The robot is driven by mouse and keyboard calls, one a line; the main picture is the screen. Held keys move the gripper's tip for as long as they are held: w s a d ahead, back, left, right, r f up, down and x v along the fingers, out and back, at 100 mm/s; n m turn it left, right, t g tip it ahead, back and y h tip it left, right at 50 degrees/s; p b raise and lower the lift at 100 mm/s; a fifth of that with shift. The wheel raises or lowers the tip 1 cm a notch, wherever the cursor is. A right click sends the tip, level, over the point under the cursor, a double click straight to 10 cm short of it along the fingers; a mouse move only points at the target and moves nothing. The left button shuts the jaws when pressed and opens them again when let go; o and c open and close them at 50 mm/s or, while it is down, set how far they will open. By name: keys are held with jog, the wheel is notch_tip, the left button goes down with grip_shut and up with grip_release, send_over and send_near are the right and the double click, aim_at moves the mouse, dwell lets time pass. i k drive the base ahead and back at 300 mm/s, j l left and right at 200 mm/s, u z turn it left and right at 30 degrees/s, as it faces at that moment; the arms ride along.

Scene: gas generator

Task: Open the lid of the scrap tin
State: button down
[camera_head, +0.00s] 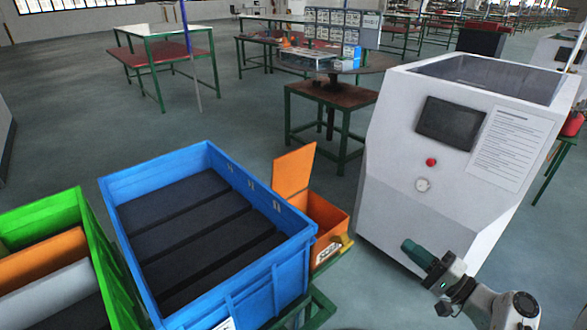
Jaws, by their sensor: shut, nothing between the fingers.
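The scrap tin (327,212) appears to be the small orange bin just right of the blue crate. Its flat orange lid (293,172) stands up at the back edge, tilted slightly, and the bin's mouth is open. The crate's side hides part of the bin. My gripper (443,308) shows small and dark at the end of my arm at the lower right, in front of the white machine. It is shut and empty, well to the right of the bin and apart from it and its lid.
The blue crate (157,176) with dark slats stands left of the bin, and a green crate (50,206) with rolls lies beyond it. The white machine (390,135) stands to the right. Worktables (167,75) are farther back. Some floor is clear between bin and machine.

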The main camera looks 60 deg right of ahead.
aim_at(291, 171)
jog(key=i+l, duration=0.15)
jog(key=i, duration=0.25)
jog(key=i+l, duration=0.15)
jog(key=i, duration=0.25)
